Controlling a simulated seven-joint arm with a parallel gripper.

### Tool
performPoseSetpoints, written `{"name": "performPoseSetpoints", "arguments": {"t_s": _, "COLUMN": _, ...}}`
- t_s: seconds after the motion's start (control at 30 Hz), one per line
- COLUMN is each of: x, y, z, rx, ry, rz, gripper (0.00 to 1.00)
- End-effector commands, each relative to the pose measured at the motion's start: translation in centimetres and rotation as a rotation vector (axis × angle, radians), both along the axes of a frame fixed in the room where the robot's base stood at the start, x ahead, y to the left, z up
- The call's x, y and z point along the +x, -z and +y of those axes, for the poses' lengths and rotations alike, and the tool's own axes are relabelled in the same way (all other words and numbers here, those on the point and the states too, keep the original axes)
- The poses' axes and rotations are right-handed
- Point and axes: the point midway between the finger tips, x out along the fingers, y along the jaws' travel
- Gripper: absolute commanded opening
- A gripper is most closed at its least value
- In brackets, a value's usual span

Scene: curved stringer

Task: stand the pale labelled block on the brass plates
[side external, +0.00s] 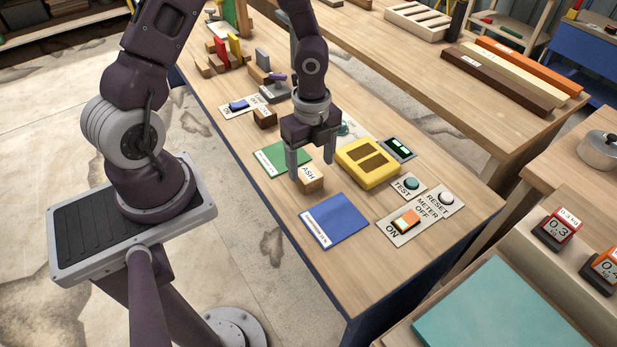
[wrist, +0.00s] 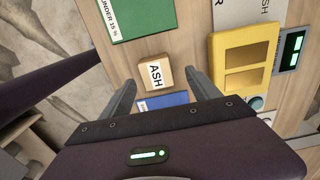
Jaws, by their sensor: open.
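The pale block (side external: 311,180) labelled ASH sits on the bench between the green card and the blue card. It also shows in the wrist view (wrist: 155,75), label up. My gripper (side external: 311,168) is open, pointing down over the block, its fingers to either side of it. In the wrist view my gripper (wrist: 161,80) has its fingertips apart, with the block near the gap between them; contact cannot be told. The brass plates (wrist: 247,54) lie in the top of the yellow meter (side external: 352,175), to the right of the block; they look brownish in the side view.
A green card (side external: 283,158) and a blue card (side external: 335,222) lie flat near the block. A darker labelled block (side external: 265,117) stands further back. A display (side external: 396,148), TEST and RESET buttons and an orange rocker switch (side external: 407,220) surround the meter.

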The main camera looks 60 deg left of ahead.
Motion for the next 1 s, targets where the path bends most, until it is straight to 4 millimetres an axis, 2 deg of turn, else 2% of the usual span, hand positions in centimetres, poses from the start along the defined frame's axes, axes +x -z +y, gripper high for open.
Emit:
{"name": "performPoseSetpoints", "arguments": {"t_s": 0.1, "x": -0.7, "y": 2.4, "z": 0.1, "rx": 0.001, "ry": 0.002, "rz": 0.005, "gripper": 0.71}}
{"name": "performPoseSetpoints", "arguments": {"t_s": 0.2, "x": -0.6, "y": 3.7, "z": 0.1, "rx": 0.001, "ry": -0.001, "rz": 0.004, "gripper": 0.71}}
{"name": "performPoseSetpoints", "arguments": {"t_s": 0.47, "x": -0.5, "y": 4.1, "z": 0.2, "rx": 0.001, "ry": -0.003, "rz": 0.000, "gripper": 0.69}}
{"name": "performPoseSetpoints", "arguments": {"t_s": 0.8, "x": -0.5, "y": 4.1, "z": 0.2, "rx": 0.002, "ry": -0.004, "rz": 0.001, "gripper": 0.04}}
{"name": "performPoseSetpoints", "arguments": {"t_s": 1.0, "x": -0.5, "y": 4.0, "z": 0.2, "rx": 0.002, "ry": -0.005, "rz": 0.000, "gripper": 0.04}}
